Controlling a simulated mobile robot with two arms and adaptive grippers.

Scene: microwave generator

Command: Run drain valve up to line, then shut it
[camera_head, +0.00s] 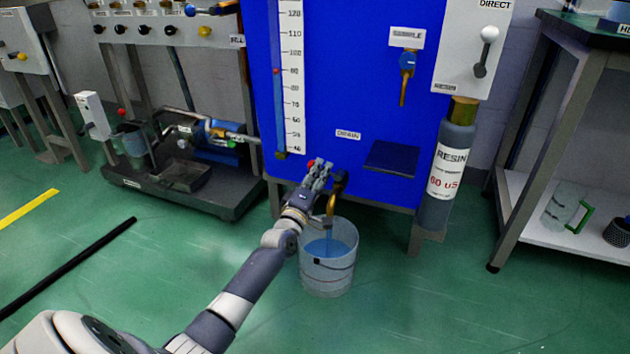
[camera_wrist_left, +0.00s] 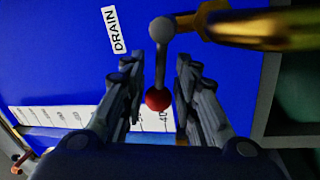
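The drain valve's lever ends in a red knob (camera_head: 311,163), under the DRAIN label (camera_head: 348,134) on the blue tank. A brass spout (camera_head: 331,204) points down into a clear bucket (camera_head: 328,284). A thin stream runs from it, and blue water (camera_head: 326,247) lies in the bucket. A dark line curves around the bucket wall near the water surface; their exact relation is hard to tell. My left gripper (camera_head: 320,172) is at the valve. In the left wrist view its fingers (camera_wrist_left: 161,68) stand apart on both sides of the lever and red knob (camera_wrist_left: 158,99). My right gripper is out of view.
The blue tank (camera_head: 350,80) carries a level scale (camera_head: 292,75) and a sample tap (camera_head: 406,65). A dark shelf plate (camera_head: 391,158) juts out right of the valve. A resin cylinder (camera_head: 447,165) stands further right. Green floor is free around the bucket.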

